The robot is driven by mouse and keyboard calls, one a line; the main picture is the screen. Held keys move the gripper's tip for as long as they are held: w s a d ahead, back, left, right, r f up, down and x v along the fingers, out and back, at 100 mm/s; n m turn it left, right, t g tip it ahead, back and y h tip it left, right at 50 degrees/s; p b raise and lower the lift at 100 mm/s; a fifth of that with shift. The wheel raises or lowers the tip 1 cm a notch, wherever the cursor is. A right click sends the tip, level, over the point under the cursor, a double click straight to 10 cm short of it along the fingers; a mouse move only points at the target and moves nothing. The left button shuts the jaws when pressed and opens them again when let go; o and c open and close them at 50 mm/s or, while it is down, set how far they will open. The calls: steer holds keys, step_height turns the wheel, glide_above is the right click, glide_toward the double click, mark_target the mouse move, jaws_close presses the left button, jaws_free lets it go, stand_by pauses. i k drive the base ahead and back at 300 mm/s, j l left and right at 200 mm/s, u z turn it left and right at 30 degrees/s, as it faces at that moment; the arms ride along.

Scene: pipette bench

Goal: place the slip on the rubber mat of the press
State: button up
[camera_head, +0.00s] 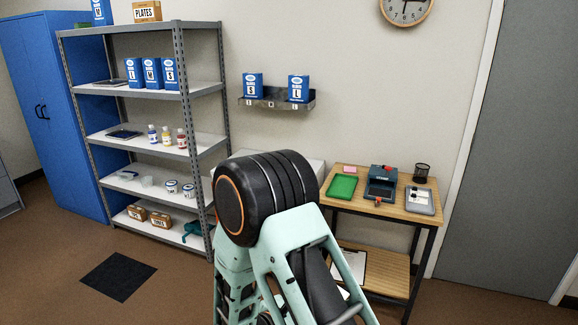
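The press (381,181) is a small blue-grey device on the wooden bench at the right. A small red part shows at its front. Its rubber mat cannot be made out at this size. A small pink piece (378,168) lies just behind and left of the press; I cannot tell whether it is the slip. My arm fills the lower middle of the view, in front of the bench's left side. My gripper is not visible.
The wooden bench (345,206) also holds a green tray (342,187), a grey device (419,200) and a black mesh cup (421,172). A clipboard (352,264) lies on its lower shelf. A metal rack (180,98) stands left. A dark floor mat (118,277) lies on open floor.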

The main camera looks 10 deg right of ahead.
mark_target(381, 193)
steer(key=i, duration=1)
steer(key=i+j+z, duration=0.2)
steer(key=i, duration=0.75)
steer(key=i+j+z, duration=0.1)
steer(key=i+z, duration=0.2)
steer(key=i, duration=0.15)
steer(key=i+j+z, duration=0.65)
steer(key=i, duration=0.15)
steer(key=l, duration=0.1)
